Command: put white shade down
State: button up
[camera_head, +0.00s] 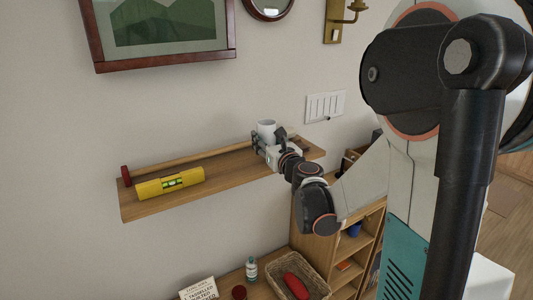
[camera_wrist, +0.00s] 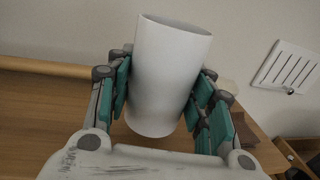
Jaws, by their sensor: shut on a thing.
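The white shade (camera_wrist: 165,75) is a plain, slightly tapered white cylinder. In the wrist view it stands nearly upright, a little tilted, between the teal pads of my gripper (camera_wrist: 163,105), which is shut on it. In the head view the shade (camera_head: 266,130) shows at the right part of the wooden wall shelf (camera_head: 222,181), with my gripper (camera_head: 272,146) around its lower part. I cannot tell whether the shade's bottom touches the shelf.
A yellow spirit level (camera_head: 170,184) lies on the shelf's left part. A long wooden-handled tool (camera_head: 190,158) lies along the wall behind. Shelf space between the level and my gripper is clear. Below are a wicker basket (camera_head: 318,275), a bottle (camera_head: 251,269) and a bookcase (camera_head: 318,233).

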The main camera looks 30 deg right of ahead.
jog(key=shift+f+b, duration=0.85)
jog(key=shift+f, duration=0.7)
jog(key=shift+f, duration=0.15)
jog(key=o, duration=1.1)
jog(key=s, duration=0.4)
jog(key=s+a, duration=0.1)
jog(key=s, duration=0.3)
jog(key=s+p, duration=0.1)
jog(key=s, duration=0.3)
jog(key=shift+a, duration=0.2)
